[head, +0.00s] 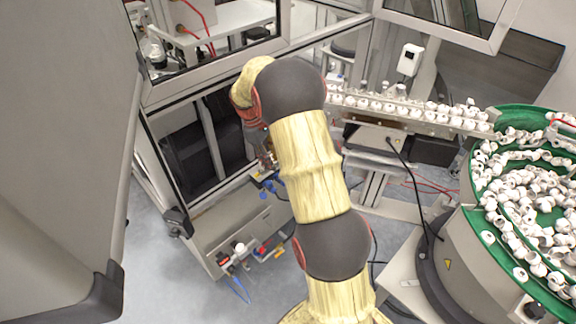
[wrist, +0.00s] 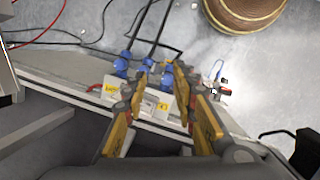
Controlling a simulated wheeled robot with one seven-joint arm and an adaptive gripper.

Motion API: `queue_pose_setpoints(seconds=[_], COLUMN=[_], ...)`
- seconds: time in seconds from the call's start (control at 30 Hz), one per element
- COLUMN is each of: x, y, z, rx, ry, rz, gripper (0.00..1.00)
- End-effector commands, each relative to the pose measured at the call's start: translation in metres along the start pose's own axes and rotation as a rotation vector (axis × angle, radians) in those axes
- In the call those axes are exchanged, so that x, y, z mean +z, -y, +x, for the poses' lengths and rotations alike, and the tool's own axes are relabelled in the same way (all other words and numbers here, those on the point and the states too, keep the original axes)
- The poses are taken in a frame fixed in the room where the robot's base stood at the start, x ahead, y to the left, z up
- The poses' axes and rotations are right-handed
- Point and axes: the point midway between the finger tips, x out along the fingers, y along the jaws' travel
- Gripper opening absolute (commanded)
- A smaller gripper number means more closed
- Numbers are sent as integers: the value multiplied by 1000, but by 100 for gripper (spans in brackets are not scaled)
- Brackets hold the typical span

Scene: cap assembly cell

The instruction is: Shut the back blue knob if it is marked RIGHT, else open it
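Several blue knobs or fittings sit on a white valve block (wrist: 146,101) in the wrist view, with black hoses leading away. One blue piece (wrist: 121,66) is left of my gripper (wrist: 160,73); another blue piece (wrist: 167,80) shows between its fingertips. The fingers are apart, close above the block; I cannot tell whether they touch anything. Yellow labels (wrist: 111,89) on the block are too small to read. In the head view, blue parts (head: 264,194) show beside my arm, whose gripper is mostly hidden.
A metal frame edge (wrist: 60,93) runs beside the block. A machine cabinet (head: 60,150) stands at left. A green bowl feeder (head: 497,230) full of white caps is at right, with a rail of caps (head: 400,110) behind. Open floor (head: 165,285) lies lower left.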

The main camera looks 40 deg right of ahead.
Motion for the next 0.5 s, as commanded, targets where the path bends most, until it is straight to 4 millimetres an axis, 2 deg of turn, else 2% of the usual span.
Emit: queue_pose_setpoints(seconds=[0.03,0.1,0.23,0.33,0.5], x=[-7,-13,-23,-27,-28], y=[-16,-35,-66,-80,-89], z=[18,33,48,54,59], rx=[-1,4,21,28,33], ry=[24,50,88,108,119], rz=[-46,-126,-275,-352,-399], gripper=[28,28,28,28,28])
